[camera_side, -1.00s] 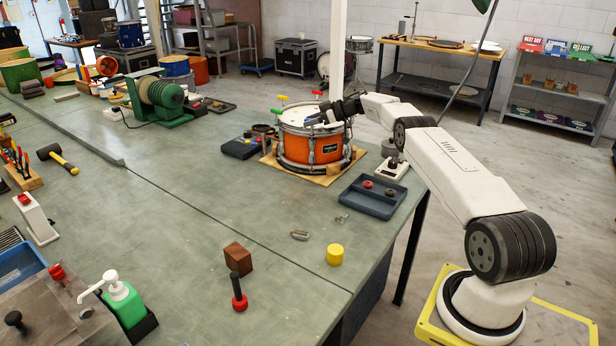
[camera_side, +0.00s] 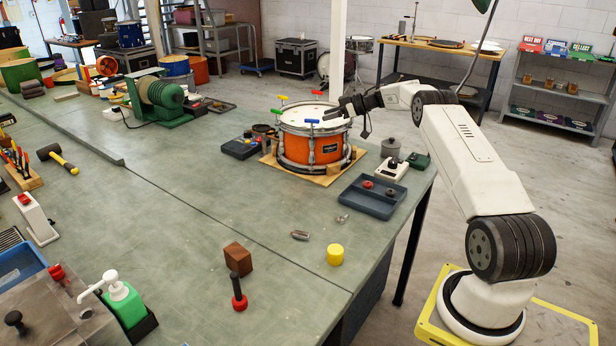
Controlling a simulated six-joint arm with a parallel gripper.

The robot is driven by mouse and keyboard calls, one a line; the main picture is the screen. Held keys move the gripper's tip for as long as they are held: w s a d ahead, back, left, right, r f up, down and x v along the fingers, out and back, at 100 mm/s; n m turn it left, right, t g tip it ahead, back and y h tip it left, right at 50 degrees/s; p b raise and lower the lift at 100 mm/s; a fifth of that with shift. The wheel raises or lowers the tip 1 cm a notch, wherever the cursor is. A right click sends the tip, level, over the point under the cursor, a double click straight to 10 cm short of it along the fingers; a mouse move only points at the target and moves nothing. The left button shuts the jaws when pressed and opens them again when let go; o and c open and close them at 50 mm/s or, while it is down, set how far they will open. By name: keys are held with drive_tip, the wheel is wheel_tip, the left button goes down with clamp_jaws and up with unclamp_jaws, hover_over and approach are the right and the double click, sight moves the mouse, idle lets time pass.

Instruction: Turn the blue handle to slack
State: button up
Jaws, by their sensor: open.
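The orange snare drum (camera_side: 312,150) stands on a tan board on the bench. The blue handle (camera_side: 312,121) sits on the near side of its rim, in clear view. My gripper (camera_side: 330,113) is just right of the blue handle, over the right part of the drumhead. Its jaws are open and look empty. They appear apart from the blue handle, but the exact gap is hard to tell.
A blue-grey tray (camera_side: 373,195) with small parts lies right of the drum. A white device with a black knob (camera_side: 392,169) and a green box (camera_side: 419,161) stand behind it. A dark control box (camera_side: 241,148) is to the left.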

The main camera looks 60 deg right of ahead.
drive_tip(key=shift+s+d+r, duration=0.25)
drive_tip(key=shift+s, duration=0.35)
drive_tip(key=shift+o, duration=0.2)
drive_tip(key=o, duration=0.5)
drive_tip(key=shift+w, duration=0.15)
drive_tip(key=w+d+r+m+t+h, duration=0.1)
drive_tip(key=w+r+m+t+h, duration=0.1)
drive_tip(key=w+r+m+h, duration=0.5)
drive_tip(key=m+g+h, duration=0.7)
drive_tip(key=m+g, duration=0.4)
approach(313, 122)
drive_tip(key=r+x, duration=0.1)
drive_tip(key=x, duration=0.3)
drive_tip(key=shift+w+d+f, duration=0.2)
drive_tip(key=shift+d+f, duration=0.1)
drive_tip(key=shift+x, duration=3.75)
